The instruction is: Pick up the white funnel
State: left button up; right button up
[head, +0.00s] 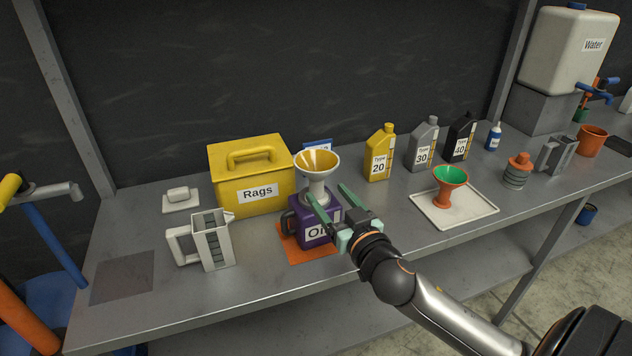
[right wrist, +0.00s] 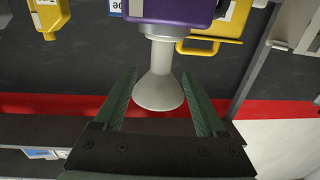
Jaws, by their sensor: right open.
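The white funnel (head: 317,168), yellowish inside, stands upright on top of the purple oil jug (head: 316,228), its narrow end down at the jug's top. In the right wrist view, which is upside down, the funnel (right wrist: 158,88) appears between my two fingers, with its narrow end at the jug (right wrist: 172,12). My right gripper (head: 331,198) is open and empty, reaching in from the right just beside the funnel's lower part. I see no finger clearly closed against it. My left gripper is not in view.
The jug stands on an orange mat (head: 296,255). A green-and-orange funnel (head: 450,182) stands on a white tray (head: 477,210) at right. Bottles (head: 379,155) line the back.

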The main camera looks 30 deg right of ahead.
aim_at(320, 185)
jog(key=shift+w+d+p, duration=0.2)
jog(key=shift+w+p, duration=0.15)
jog(key=shift+w, duration=1.2)
jog(key=shift+w+d+p, duration=0.2)
jog(key=shift+w+p, duration=0.15)
jog(key=shift+w, duration=1.2)
grip_shut()
